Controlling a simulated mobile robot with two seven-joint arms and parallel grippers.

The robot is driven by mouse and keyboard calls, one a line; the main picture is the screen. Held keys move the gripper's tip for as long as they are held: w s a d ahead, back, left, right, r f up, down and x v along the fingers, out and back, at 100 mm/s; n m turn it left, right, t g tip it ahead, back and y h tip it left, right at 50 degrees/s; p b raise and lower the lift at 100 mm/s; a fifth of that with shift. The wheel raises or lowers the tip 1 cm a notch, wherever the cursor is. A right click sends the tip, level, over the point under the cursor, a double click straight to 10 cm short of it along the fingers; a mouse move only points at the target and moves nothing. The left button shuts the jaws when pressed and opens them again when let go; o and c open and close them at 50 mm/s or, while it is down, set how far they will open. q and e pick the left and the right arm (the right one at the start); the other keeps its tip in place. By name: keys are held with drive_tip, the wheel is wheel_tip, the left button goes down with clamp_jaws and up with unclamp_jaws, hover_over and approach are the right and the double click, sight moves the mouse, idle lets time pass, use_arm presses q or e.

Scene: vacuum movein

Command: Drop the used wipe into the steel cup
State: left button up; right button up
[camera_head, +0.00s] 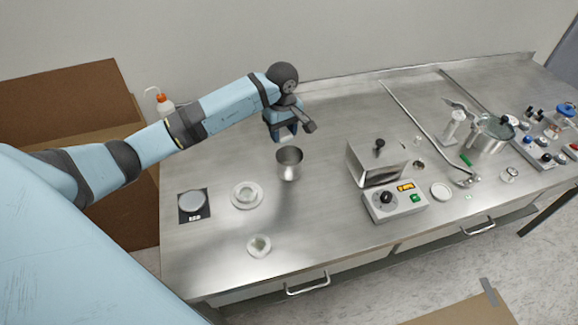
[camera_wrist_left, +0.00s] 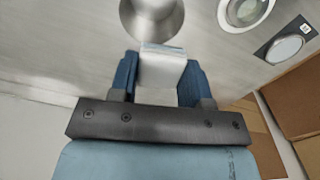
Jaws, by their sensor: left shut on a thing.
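My left gripper (camera_head: 286,138) is above the steel bench, just behind the steel cup. In the left wrist view the left gripper (camera_wrist_left: 160,68) is shut on a white folded wipe (camera_wrist_left: 162,68), held between its blue fingers. The steel cup (camera_head: 290,165) stands upright on the bench with its mouth up. In the left wrist view the cup (camera_wrist_left: 152,12) is at the top edge, partly cut off, just beyond the wipe. The wipe appears to be outside the cup, near its rim. My right gripper is not in view.
A scale (camera_head: 193,205), a white dish (camera_head: 247,195) and a small bowl (camera_head: 259,246) stand left of and in front of the cup. A steel box device (camera_head: 378,160) with a control unit (camera_head: 396,203) stands to the right. A wash bottle (camera_head: 165,104) stands at the back left.

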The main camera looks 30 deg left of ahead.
use_arm(q)
drive_tip(key=shift+f, duration=0.75)
drive_tip(key=o, duration=0.9)
wheel_tip(320, 180, up, 14)
drive_tip(key=b, duration=0.2)
drive_tip(key=shift+f, duration=0.1)
